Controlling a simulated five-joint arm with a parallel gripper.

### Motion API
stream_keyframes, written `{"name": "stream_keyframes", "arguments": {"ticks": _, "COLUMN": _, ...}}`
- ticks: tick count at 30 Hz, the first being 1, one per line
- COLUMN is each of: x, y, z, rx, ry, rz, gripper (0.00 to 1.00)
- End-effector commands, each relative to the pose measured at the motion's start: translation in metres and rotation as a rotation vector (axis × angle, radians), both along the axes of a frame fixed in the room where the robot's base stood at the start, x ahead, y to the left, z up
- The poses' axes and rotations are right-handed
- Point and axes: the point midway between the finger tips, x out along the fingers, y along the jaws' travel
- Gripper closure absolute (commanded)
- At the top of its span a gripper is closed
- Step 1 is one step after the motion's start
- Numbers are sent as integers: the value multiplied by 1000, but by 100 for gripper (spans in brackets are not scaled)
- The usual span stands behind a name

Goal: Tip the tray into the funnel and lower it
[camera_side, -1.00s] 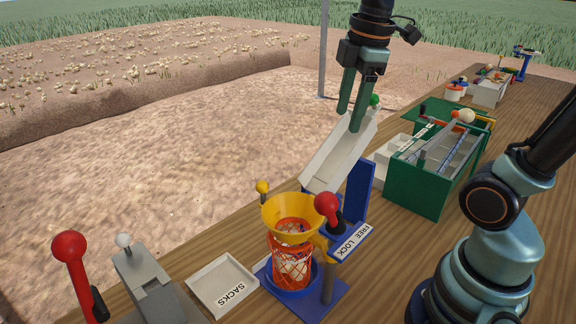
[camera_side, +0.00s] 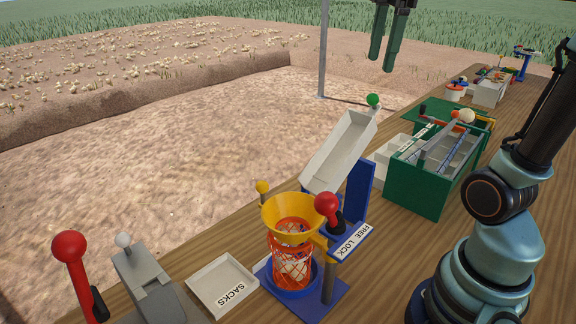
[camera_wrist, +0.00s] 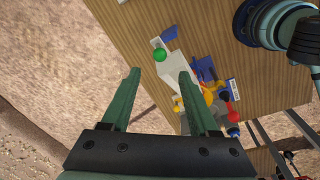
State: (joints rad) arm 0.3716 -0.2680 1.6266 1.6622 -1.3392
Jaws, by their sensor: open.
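The white tray (camera_side: 338,150) is tilted steeply, its low end at the yellow funnel (camera_side: 290,213) and its high end topped by a green knob (camera_side: 373,100). The tray looks empty inside. Under the funnel an orange net sack (camera_side: 292,262) with pale contents stands in a blue cup. A red-knobbed lever (camera_side: 327,204) stands by the FREE LOCK label (camera_side: 352,241). My gripper (camera_side: 384,62) is open and empty, well above the tray. In the wrist view the tray (camera_wrist: 175,76) and its green knob (camera_wrist: 159,55) show between my open fingers (camera_wrist: 162,78).
A SACKS tray (camera_side: 222,285) lies left of the funnel stand. A grey device with red (camera_side: 69,247) and white knobs is at the front left. A green sorting box (camera_side: 430,172) stands to the right. The air around my gripper is clear.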

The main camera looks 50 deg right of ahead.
Motion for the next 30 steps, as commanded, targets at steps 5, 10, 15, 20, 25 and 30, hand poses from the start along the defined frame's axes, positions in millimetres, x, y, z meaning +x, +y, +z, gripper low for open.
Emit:
{"name": "stream_keyframes", "arguments": {"ticks": 5, "x": 2, "y": -2, "z": -33, "rx": 0, "ry": 2, "rz": -1, "gripper": 39}}
{"name": "stream_keyframes", "arguments": {"ticks": 10, "x": 6, "y": -4, "z": -60, "rx": 0, "ry": 1, "rz": -1, "gripper": 39}}
{"name": "stream_keyframes", "arguments": {"ticks": 15, "x": 7, "y": -5, "z": -74, "rx": -1, "ry": 1, "rz": -1, "gripper": 39}}
{"name": "stream_keyframes", "arguments": {"ticks": 20, "x": 8, "y": -6, "z": -78, "rx": -1, "ry": 0, "rz": 0, "gripper": 39}}
{"name": "stream_keyframes", "arguments": {"ticks": 25, "x": 8, "y": -6, "z": -78, "rx": -1, "ry": 0, "rz": 0, "gripper": 39}}
{"name": "stream_keyframes", "arguments": {"ticks": 30, "x": 8, "y": -5, "z": -78, "rx": -1, "ry": 0, "rz": 0, "gripper": 93}}
